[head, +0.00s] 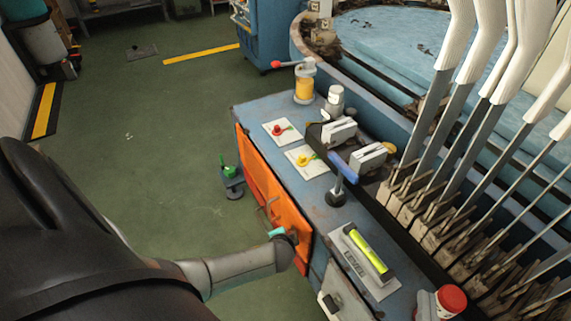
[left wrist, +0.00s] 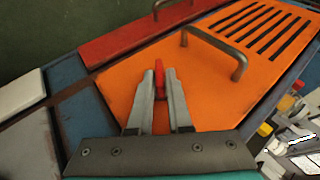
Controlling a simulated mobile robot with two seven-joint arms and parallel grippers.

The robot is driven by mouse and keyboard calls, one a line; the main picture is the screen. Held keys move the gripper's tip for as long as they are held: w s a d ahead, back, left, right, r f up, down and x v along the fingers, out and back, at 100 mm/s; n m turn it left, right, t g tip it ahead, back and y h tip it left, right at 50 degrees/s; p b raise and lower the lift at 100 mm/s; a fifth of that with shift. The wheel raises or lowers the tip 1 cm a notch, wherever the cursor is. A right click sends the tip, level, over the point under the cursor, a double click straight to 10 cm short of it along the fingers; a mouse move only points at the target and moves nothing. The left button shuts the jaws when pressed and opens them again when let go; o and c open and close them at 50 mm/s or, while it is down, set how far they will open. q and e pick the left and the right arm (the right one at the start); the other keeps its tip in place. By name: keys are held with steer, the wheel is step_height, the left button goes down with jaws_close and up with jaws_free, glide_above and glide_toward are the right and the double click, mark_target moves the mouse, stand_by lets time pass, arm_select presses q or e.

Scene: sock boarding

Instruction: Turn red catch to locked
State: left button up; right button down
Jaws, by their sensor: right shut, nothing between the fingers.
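In the left wrist view the red catch (left wrist: 159,75) stands on the orange panel (left wrist: 120,85), between the tips of my left gripper (left wrist: 159,82). Its grey fingers close in on both sides of the catch, with little or no gap showing. The catch's base is partly hidden by the fingers. In the head view the orange panel (head: 258,185) is on the front of the blue bench. The red catch cannot be made out in the head view.
A dark bar handle (left wrist: 215,52) stands out from the panel near the catch. The blue bench top (head: 318,215) carries white cards with red and yellow knobs, a level-like yellow-green tube (head: 365,250) and a red-capped jar (head: 451,299). Green floor (head: 150,130) is open at left.

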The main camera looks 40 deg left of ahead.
arm_select(q)
jaws_close()
steer(key=shift+d, duration=0.1)
